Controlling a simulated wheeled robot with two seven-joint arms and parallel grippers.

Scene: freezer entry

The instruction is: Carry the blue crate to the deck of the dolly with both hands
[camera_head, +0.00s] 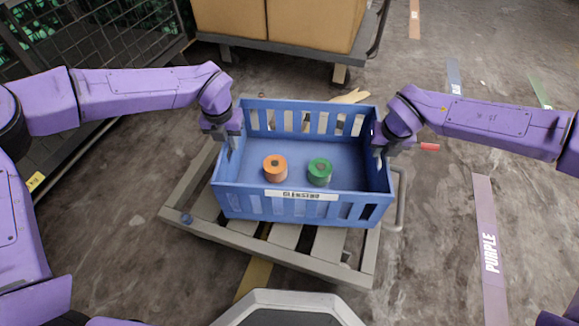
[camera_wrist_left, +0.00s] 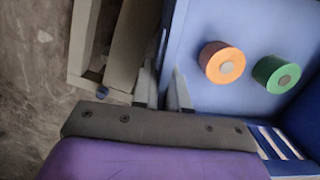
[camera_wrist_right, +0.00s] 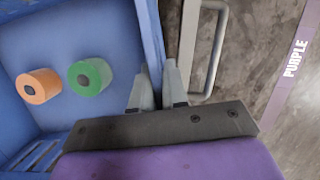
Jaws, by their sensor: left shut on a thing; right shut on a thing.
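The blue crate (camera_head: 300,210) with slotted walls and a white label is at the centre of the head view, over the slatted deck of the dolly (camera_head: 200,232). An orange roll (camera_head: 275,167) and a green roll (camera_head: 320,171) stand inside it. My left gripper (camera_head: 232,145) is shut on the crate's left wall; its fingers straddle the wall in the left wrist view (camera_wrist_left: 165,92). My right gripper (camera_head: 378,145) is shut on the right wall, also seen in the right wrist view (camera_wrist_right: 158,90). I cannot tell whether the crate touches the deck.
A cart (camera_head: 285,48) with cardboard boxes (camera_head: 290,18) stands behind. A dark mesh cage (camera_head: 100,50) is at the upper left. The dolly's metal handle (camera_head: 401,200) is on its right. A floor strip marked PURPLE (camera_head: 489,245) lies on open floor at right.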

